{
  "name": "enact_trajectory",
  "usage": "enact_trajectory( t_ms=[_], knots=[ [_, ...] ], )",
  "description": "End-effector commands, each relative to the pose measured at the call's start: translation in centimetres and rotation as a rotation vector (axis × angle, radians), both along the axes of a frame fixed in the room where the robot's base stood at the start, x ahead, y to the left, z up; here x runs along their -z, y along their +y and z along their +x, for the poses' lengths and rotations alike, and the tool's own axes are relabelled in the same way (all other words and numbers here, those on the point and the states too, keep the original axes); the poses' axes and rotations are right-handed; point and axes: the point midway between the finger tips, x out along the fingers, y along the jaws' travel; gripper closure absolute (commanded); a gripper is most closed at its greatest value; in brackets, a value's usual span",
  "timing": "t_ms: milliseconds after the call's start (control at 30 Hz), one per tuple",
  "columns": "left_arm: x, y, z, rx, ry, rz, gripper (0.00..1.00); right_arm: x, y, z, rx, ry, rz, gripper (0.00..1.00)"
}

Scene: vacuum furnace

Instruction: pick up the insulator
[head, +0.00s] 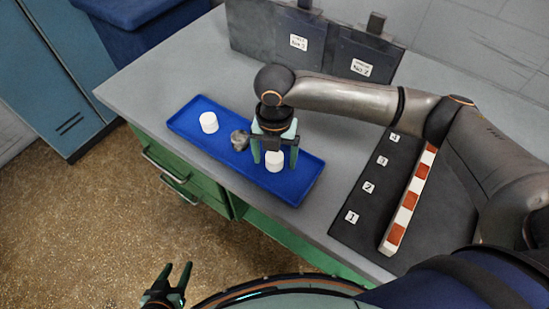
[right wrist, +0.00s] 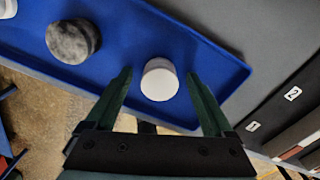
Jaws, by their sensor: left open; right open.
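A white cylinder (head: 274,161), which looks like an insulator, stands in the blue tray (head: 309,186). My right gripper (head: 275,157) is over the tray, pointing down, with its fingers open on either side of this cylinder. The right wrist view shows the cylinder (right wrist: 160,80) between the fingertips (right wrist: 159,76), with a gap on both sides. A second white cylinder (head: 209,122) stands in the left part of the tray. A grey, rough round piece (head: 240,140) lies between the two cylinders. My left gripper (head: 178,282) is open and empty, low over the floor, away from the bench.
A black mat (head: 350,232) with number labels and a red-and-white striped bar (head: 409,205) lies right of the tray. Grey panels with labels (head: 298,42) stand at the bench's back. The bench top (head: 170,83) is clear behind the tray.

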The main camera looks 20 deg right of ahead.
Motion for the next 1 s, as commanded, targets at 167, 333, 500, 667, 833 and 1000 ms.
enact_trajectory(
  t_ms=[167,333,500,667,833,1000],
  knots=[
    [0.01,0.00,-0.03,0.000,0.000,0.000,0.50,-0.04,0.02,0.00,0.000,0.000,0.000,0.28],
    [0.01,0.00,-0.03,0.000,0.000,0.000,0.50,-0.06,0.02,0.00,0.000,0.000,0.000,0.47],
    [0.01,0.00,-0.03,0.000,0.001,0.000,0.50,-0.07,0.02,0.00,0.000,0.000,0.000,0.66],
    [0.01,0.00,-0.03,0.000,0.001,0.000,0.50,-0.08,0.02,0.01,0.000,-0.001,0.000,0.84],
    [0.01,0.00,-0.03,0.000,0.001,0.000,0.50,-0.09,0.03,0.01,0.000,-0.001,0.000,1.00],
    [0.01,0.00,-0.04,0.000,0.001,0.000,0.50,-0.12,0.03,0.03,0.000,-0.001,0.000,1.00]
  ],
)
